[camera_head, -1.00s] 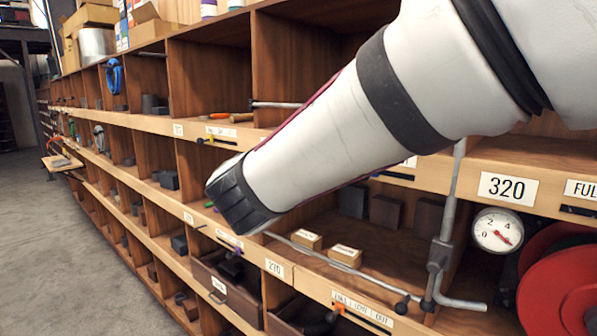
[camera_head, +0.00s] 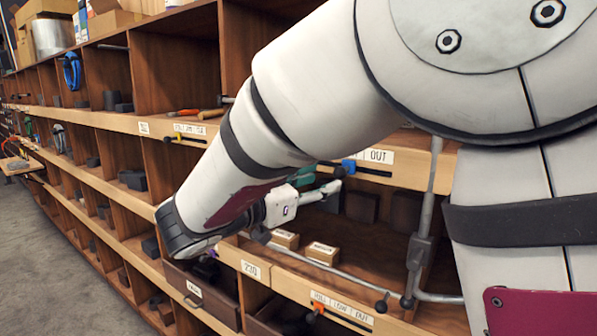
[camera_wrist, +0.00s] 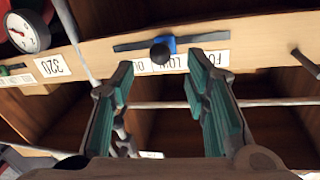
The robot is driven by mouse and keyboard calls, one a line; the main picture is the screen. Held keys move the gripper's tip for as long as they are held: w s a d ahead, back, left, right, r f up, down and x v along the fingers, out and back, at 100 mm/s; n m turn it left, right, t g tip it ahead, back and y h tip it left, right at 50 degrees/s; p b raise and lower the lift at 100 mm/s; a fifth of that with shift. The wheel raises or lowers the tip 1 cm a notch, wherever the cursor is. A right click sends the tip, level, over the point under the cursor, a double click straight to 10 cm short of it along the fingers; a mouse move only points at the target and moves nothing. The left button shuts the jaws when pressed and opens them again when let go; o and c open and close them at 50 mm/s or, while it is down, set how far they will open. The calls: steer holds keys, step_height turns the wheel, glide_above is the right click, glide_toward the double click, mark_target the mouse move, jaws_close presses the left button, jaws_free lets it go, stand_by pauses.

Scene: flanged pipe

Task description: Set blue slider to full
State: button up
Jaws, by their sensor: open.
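The blue slider (camera_head: 349,163) sits in a dark slot on a wooden shelf edge, just left of the word OUT in the head view. In the wrist view, which is upside down, the blue slider (camera_wrist: 168,44) carries a round dark knob and sits near the middle of its slot. Its label (camera_wrist: 180,62) is partly hidden by my fingers. My gripper (camera_wrist: 160,76) is open and empty, its teal-padded fingers on either side of the knob in the picture, pointing toward the shelf edge. It also shows in the head view (camera_head: 318,188). Whether it touches the knob is unclear.
A grey pipe (camera_head: 422,215) rises right of the slider and bends along the lower shelf. Small boxes (camera_head: 321,253) lie in the compartment below. A gauge (camera_wrist: 26,32) and a 320 label (camera_wrist: 52,65) show in the wrist view. Open floor (camera_head: 50,250) lies at left.

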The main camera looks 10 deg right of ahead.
mark_target(335, 175)
steer(key=x, duration=0.7)
steer(key=shift+a, duration=0.1)
jaws_close()
